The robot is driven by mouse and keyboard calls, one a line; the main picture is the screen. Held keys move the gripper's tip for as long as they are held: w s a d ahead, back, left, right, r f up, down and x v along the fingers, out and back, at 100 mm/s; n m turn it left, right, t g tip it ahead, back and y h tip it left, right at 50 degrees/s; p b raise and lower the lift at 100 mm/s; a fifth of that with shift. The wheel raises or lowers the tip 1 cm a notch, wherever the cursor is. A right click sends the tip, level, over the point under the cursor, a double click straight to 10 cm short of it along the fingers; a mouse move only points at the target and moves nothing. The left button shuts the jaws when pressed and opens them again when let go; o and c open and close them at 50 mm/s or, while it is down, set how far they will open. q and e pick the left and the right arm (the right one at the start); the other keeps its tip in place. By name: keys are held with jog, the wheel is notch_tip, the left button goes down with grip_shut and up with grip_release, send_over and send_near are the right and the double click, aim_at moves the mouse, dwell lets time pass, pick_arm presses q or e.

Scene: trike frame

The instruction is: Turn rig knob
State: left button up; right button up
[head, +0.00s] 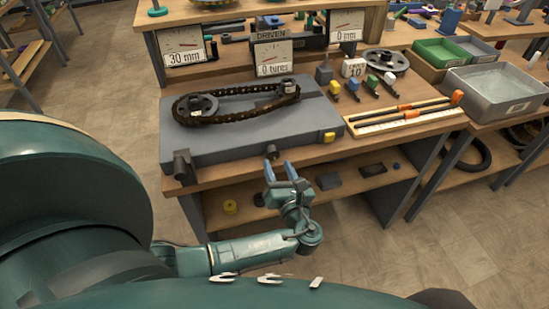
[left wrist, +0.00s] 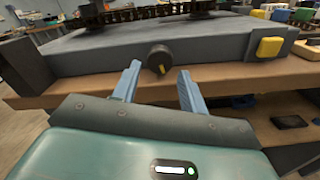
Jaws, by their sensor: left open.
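The rig (head: 240,143) is a grey slab on the workbench with a chain (head: 240,102) around two sprockets on top. A dark round knob (head: 271,151) sticks out of its front face; in the left wrist view the knob (left wrist: 159,60) has a small yellow mark. My left gripper (head: 278,168) is open and empty, its blue fingers pointing at the knob from the front. In the left wrist view the knob appears between and just beyond the fingertips, apparently untouched. My right gripper is not in view.
A yellow block (left wrist: 269,48) sits on the rig's front right corner. Gauges reading 30 mm, 0 turns and 0 mm stand behind. Tools and bins (head: 495,95) lie right. A lower shelf (head: 350,183) is under the bench.

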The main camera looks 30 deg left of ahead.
pick_arm(q)
jog(key=v, duration=0.8)
jog(key=shift+s+d, duration=0.2)
